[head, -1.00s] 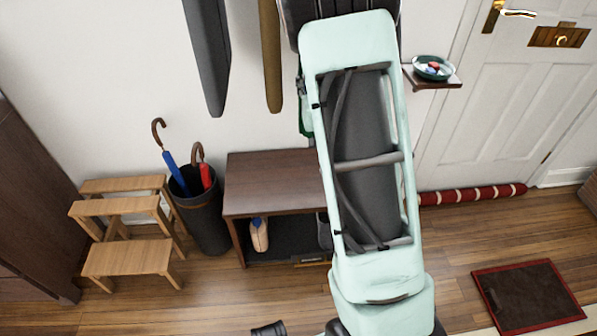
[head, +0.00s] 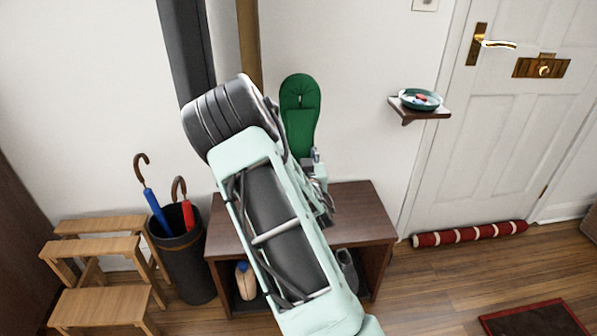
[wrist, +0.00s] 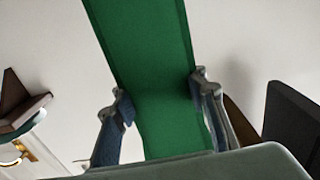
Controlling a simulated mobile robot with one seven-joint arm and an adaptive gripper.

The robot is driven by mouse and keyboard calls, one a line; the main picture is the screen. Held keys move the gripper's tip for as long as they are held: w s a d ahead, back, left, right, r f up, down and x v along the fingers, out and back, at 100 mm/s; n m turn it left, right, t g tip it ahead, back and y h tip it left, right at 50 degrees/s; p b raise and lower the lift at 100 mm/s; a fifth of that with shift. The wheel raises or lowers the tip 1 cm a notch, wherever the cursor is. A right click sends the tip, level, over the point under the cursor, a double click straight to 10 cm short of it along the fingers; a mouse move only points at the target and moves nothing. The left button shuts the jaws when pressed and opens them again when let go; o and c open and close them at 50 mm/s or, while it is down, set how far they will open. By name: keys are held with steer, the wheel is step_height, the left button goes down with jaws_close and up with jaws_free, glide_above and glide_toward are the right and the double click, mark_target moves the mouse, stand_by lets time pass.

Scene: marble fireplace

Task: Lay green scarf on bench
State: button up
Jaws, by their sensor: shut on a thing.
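The green scarf (head: 300,112) shows in the head view as a narrow upright strip with a rounded top, in front of the white wall and above the bench in the picture. My gripper (head: 318,172) is at its lower end. In the wrist view the scarf (wrist: 150,50) runs between the two fingers of my gripper (wrist: 160,95), which is shut on it. The dark brown wooden bench (head: 365,208) stands against the wall below. My arm hides the middle of its top; the right part is bare.
An umbrella stand (head: 190,262) and a wooden step stool (head: 100,250) are left of the bench. Long dark and brown items hang on the wall. A small shelf (head: 430,110) holds a dish. A striped draught stopper (head: 470,234) lies by the door.

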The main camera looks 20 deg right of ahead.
mark_target(299, 156)
steer(key=w+d+f+b, duration=0.1)
steer(key=w+f, duration=0.3)
steer(key=f, duration=0.4)
steer(key=shift+d+f+b, duration=0.15)
steer(key=shift+d+b, duration=0.05)
steer(key=shift+b, duration=0.45)
steer(key=shift+f, duration=0.1)
steer(key=o, duration=1.3)
steer(key=shift+s, duration=0.1)
steer(key=p+v, duration=0.2)
steer(key=v, duration=1)
